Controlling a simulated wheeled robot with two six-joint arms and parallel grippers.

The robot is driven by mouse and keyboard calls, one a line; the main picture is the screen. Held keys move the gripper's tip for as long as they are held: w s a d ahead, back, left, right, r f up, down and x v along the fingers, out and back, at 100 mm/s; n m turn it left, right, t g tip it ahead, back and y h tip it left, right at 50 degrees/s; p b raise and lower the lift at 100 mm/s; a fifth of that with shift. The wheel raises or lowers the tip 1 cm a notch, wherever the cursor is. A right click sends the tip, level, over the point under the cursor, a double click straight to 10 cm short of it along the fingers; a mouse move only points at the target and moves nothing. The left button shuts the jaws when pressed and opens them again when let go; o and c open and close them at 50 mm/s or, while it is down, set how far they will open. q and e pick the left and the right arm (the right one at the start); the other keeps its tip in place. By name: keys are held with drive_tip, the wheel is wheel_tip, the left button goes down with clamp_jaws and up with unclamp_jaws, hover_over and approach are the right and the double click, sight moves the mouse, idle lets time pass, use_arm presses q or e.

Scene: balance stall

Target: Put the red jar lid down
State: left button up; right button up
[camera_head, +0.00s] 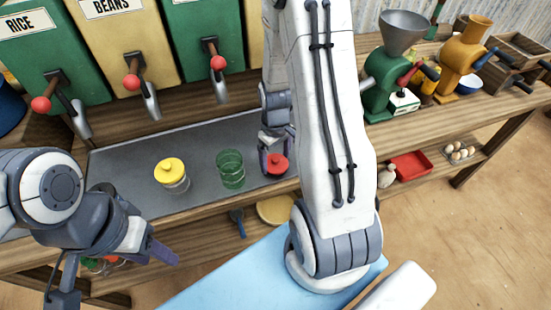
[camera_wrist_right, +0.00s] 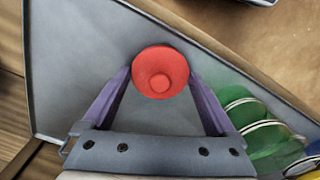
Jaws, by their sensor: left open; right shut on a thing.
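The red jar lid (camera_head: 277,163) is round with a small knob and sits between the fingers of my right gripper (camera_head: 274,158), at the right end of the grey tray. In the right wrist view the lid (camera_wrist_right: 160,74) is held at the fingertips of my right gripper (camera_wrist_right: 160,80), knob facing the camera. I cannot tell whether the lid touches the tray. A green glass jar (camera_head: 231,169) without a lid stands just left of it; it also shows in the right wrist view (camera_wrist_right: 262,128). My left gripper (camera_head: 157,250) is open and empty at the counter's front edge.
A clear jar with a yellow lid (camera_head: 171,171) stands left of the green jar. The grey tray (camera_head: 122,165) has bare room around the jars. Dispensers with red-knobbed levers (camera_head: 132,82) hang over its back. Grinders (camera_head: 388,85) stand on the right counter.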

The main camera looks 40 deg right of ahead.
sight(276, 158)
drive_tip(key=shift+f, duration=0.25)
drive_tip(key=shift+f, duration=0.2)
drive_tip(key=o, duration=0.9)
drive_tip(key=shift+o, duration=0.2)
wheel_tip(276, 158, up, 12)
drive_tip(key=shift+r+p, duration=0.25)
drive_tip(key=shift+p, duration=0.05)
drive_tip(key=s+a+r+n, duration=0.2)
drive_tip(key=a, duration=0.6)
drive_tip(key=s+a+r+n, duration=0.1)
drive_tip(key=s+a+r, duration=0.15)
drive_tip(key=a, duration=0.65)
drive_tip(key=s+a+r+n+y, duration=0.1)
drive_tip(key=s+a+r+n, duration=0.1)
drive_tip(key=s+a, duration=0.6)
drive_tip(key=s+n, duration=0.1)
drive_tip(key=s, duration=0.2)
